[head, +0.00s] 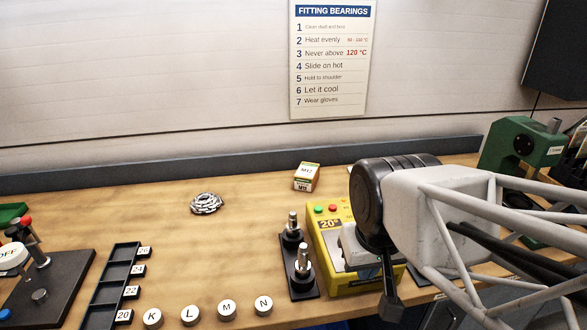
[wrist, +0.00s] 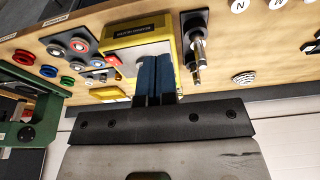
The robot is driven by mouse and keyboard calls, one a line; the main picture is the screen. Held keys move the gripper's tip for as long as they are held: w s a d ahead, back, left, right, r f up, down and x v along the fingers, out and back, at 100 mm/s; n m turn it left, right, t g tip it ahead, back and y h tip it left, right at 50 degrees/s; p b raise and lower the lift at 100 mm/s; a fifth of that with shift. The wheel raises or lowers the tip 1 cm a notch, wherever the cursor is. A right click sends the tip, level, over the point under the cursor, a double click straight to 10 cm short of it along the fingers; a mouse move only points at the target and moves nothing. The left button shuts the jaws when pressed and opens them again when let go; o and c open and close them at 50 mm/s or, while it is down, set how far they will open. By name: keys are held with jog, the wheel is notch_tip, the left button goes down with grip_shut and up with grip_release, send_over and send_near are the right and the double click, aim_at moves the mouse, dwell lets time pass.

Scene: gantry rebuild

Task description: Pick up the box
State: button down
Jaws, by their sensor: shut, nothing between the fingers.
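The box (head: 306,177) is a small orange and white carton marked M12. It stands on the bench towards the back, behind and left of the yellow machine (head: 335,280) in the head view. I cannot make the box out in the wrist view. My gripper (wrist: 155,60) shows in the wrist view with its two blue fingers together and nothing between them. The fingers lie in front of the yellow machine in that view, apart from the box. In the head view my arm's dark joint is to the right of the box, and the fingertips cannot be made out clearly.
A metal coil (head: 206,203) lies left of the box. A black stand with two metal posts (head: 300,262) is in front of it. Round lettered weights (head: 227,307) and a black slotted rack (head: 110,285) sit nearer. A green machine (head: 520,145) stands right. The bench around the box is clear.

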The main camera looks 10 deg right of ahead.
dwell(0.3)
grip_release()
dwell(0.5)
jog(key=w+d+n+h, duration=0.3)
jog(key=w, duration=0.4)
jog(key=w+d+n+h, duration=0.2)
jog(key=w+d+n, duration=0.15)
jog(key=w, duration=0.35)
jog(key=n+t+h, duration=0.3)
jog(key=n+t, duration=0.3)
jog(key=n, duration=1)
send_near(307, 177)
jog(key=s+d+r, duration=0.6)
jog(key=s+d, duration=0.1)
jog(key=d, duration=0.2)
jog(key=w+a+f+n+t, duration=0.1)
jog(key=w+a+f+n, duration=0.1)
jog(key=w, duration=0.1)
jog(key=w+a+f+n+t+y, duration=0.1)
jog(key=w+a+f+n, duration=0.1)
jog(key=w+f+n, duration=0.1)
jog(key=w+a+f+n+t+y, duration=0.1)
jog(key=w+a+f+n, duration=0.1)
jog(key=w+f+n, duration=0.1)
jog(key=shift+w+f, duration=0.1)
jog(key=shift+w, duration=0.5)
